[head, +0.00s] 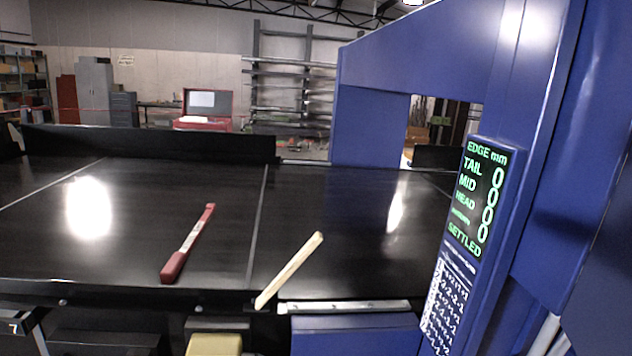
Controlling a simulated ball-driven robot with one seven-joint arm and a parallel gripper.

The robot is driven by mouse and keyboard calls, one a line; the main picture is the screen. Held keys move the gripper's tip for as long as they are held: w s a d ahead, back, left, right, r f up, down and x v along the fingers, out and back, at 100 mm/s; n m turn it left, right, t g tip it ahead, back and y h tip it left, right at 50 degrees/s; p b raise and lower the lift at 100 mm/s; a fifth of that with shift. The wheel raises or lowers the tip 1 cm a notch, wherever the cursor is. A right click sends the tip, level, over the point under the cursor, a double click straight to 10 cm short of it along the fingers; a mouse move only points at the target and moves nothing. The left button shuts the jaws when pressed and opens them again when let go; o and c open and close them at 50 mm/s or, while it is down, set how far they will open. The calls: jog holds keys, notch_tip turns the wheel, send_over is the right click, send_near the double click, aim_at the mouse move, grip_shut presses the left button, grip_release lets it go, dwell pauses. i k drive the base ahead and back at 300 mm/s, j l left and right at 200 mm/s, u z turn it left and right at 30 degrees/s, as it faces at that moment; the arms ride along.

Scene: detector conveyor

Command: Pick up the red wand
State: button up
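The red wand (190,241) lies on the black conveyor belt (130,222) left of the middle of the head view. It is a slim red stick with a pale label along its middle. Its thicker end is toward the near edge of the belt, and its thin end points away and to the right. Nothing touches it. My gripper does not show in the head view.
A pale wooden stick (289,269) lies right of the wand, its near end at the belt's front edge. A blue detector arch (415,50) with a display panel (476,200) stands on the right. A low black wall (150,143) runs behind the belt.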

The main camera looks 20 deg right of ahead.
aim_at(172, 267)
jog(key=i+j+z, duration=0.15)
jog(key=i+j, duration=0.25)
jog(key=i, duration=0.2)
jog(key=i+j+z, duration=0.15)
jog(key=i+j, duration=0.45)
jog(key=i, duration=0.25)
jog(key=i+j+z, duration=0.15)
jog(key=i, duration=0.25)
jog(key=i+j, duration=0.2)
jog(key=i, duration=0.2)
